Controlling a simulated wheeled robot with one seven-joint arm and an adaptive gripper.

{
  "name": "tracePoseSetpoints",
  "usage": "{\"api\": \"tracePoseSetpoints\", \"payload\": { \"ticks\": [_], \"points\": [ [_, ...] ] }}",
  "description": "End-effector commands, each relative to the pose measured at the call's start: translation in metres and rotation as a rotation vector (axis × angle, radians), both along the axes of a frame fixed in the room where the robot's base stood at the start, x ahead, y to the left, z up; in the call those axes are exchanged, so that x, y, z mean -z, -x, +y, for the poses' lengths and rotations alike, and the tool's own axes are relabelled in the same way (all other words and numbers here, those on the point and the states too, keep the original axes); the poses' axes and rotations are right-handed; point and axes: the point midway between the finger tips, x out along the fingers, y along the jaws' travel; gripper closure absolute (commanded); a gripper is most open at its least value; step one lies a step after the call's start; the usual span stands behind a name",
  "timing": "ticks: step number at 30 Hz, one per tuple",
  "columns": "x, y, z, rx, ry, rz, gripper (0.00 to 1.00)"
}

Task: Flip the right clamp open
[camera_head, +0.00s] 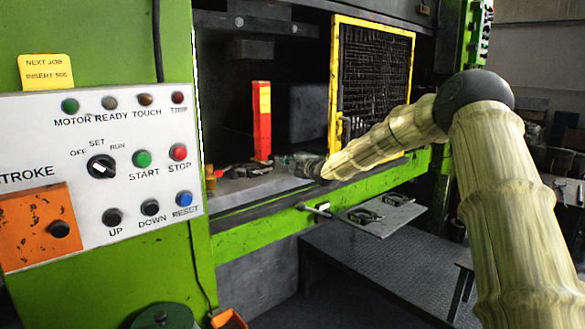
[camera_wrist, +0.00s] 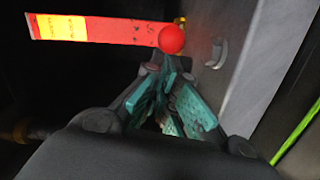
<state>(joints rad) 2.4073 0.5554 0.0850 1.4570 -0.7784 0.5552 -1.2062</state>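My gripper (camera_wrist: 172,78) has teal finger pads that lie close together in the wrist view. Whether they fully meet is unclear. A red ball knob (camera_wrist: 172,40) shows just past the fingertips; it looks like a clamp handle's end, and nothing shows clearly between the pads. In the head view my gripper (camera_head: 292,160) is low over the press bed (camera_head: 255,186), right of the red post (camera_head: 262,120). A dark clamp-like piece (camera_head: 236,171) lies on the bed left of the post. The right clamp's body cannot be made out beside my gripper.
The red post with its yellow label (camera_wrist: 62,27) also crosses the wrist view. A yellow-framed mesh guard (camera_head: 372,80) stands behind my arm. A green rail (camera_head: 270,232) edges the bed. A small plate with metal parts (camera_head: 382,215) sits below right. The control panel (camera_head: 100,165) is at left.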

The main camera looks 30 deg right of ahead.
Motion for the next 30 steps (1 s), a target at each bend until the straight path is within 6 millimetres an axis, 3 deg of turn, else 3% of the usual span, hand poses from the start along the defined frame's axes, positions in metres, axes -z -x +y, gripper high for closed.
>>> {"api": "tracePoseSetpoints", "payload": {
  "ticks": [9,30],
  "points": [
    [0.002,-0.012,-0.028,0.004,0.003,-0.001,1.0],
    [-0.001,-0.035,-0.047,-0.001,0.002,-0.001,1.0]
  ]
}}
